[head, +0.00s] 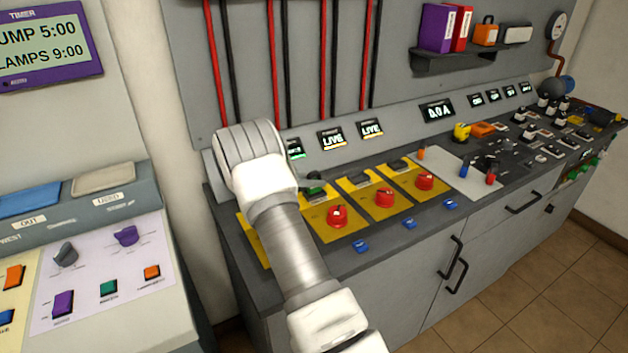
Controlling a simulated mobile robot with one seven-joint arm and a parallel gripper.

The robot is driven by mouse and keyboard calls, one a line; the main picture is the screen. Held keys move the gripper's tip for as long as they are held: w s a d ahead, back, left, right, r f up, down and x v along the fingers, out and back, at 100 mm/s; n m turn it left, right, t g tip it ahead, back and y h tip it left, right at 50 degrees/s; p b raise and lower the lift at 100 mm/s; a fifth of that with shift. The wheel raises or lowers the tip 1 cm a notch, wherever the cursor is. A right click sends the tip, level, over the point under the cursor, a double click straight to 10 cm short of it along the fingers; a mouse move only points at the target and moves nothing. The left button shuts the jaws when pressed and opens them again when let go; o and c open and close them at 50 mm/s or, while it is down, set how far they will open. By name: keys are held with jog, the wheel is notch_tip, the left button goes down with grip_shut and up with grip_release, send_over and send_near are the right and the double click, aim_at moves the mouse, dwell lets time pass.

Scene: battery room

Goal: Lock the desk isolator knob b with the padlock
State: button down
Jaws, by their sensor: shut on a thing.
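Three red knobs sit on yellow plates on the desk: a left one (337,216), a middle one (384,198) and a right one (425,182). I cannot read any letters that tell which is knob b. Part of another yellow plate shows left of my arm, and any knob on it is hidden. I cannot make out the padlock for certain.
A yellow item (461,131) and an orange block (483,129) sit on the desk's right half, near many small controls. Several blue tags (409,223) line the front edge. A wall shelf (450,60) holds binders and an orange item (486,32). A separate console (100,270) stands left.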

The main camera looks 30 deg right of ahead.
jog(key=shift+f, duration=0.35)
dwell(0.5)
jog(key=shift+r, duration=0.2)
jog(key=shift+r+p, duration=0.5)
jog(key=shift+p, duration=0.1)
jog(key=shift+r+p, duration=0.2)
jog(key=shift+p, duration=0.2)
dwell(0.4)
jog(key=shift+f+b, duration=0.4)
jog(key=shift+f, duration=0.5)
dwell(0.3)
jog(key=shift+r, duration=0.2)
jog(key=shift+r+p, duration=0.65)
jog(key=shift+p, duration=0.1)
dwell(0.6)
jog(key=shift+f, duration=0.85)
dwell(0.4)
